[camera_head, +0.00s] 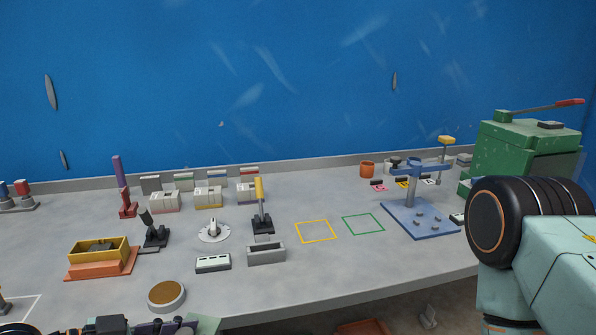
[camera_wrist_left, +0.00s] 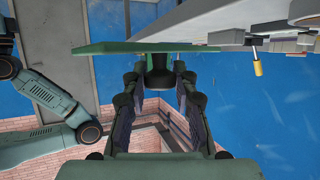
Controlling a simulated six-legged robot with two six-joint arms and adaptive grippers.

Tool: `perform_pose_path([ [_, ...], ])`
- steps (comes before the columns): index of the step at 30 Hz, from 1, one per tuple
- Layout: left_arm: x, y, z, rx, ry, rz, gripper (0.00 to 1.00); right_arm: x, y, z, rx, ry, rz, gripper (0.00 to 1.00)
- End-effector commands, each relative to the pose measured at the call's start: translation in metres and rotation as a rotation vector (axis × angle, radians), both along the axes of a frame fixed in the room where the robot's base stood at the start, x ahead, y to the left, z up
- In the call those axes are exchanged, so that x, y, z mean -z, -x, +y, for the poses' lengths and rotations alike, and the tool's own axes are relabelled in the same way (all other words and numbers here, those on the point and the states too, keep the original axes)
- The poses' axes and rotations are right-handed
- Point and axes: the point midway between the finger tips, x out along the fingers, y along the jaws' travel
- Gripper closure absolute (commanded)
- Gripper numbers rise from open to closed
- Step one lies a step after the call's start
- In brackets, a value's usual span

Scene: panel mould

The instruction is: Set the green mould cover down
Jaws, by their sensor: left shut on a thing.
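The green mould cover is a flat green plate (camera_wrist_left: 120,47) with a dark round knob (camera_wrist_left: 159,72) in the left wrist view. My left gripper (camera_wrist_left: 159,80) is shut on the knob, with a finger on each side. In the head view, part of a green plate (camera_head: 207,325) shows at the bottom edge, beside my left gripper (camera_head: 165,329), which is mostly cut off. The cover is at the table's front edge there; I cannot tell whether it touches the table. My right gripper is not in view.
The grey table has a green outlined square (camera_head: 362,224) and a yellow one (camera_head: 316,231), both empty. A blue plate with a clamp (camera_head: 422,220) stands right of them.

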Motion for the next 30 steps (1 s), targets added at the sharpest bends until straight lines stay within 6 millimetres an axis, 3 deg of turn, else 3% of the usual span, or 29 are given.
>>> perform_pose_path([
  [1,0.012,0.000,0.000,0.000,0.000,0.000,1.00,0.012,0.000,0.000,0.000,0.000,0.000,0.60],
  [7,0.025,0.000,0.000,0.000,0.000,0.000,1.00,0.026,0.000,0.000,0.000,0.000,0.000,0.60],
  [30,0.026,0.000,0.002,0.000,0.000,-0.002,1.00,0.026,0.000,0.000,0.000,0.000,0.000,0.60],
])
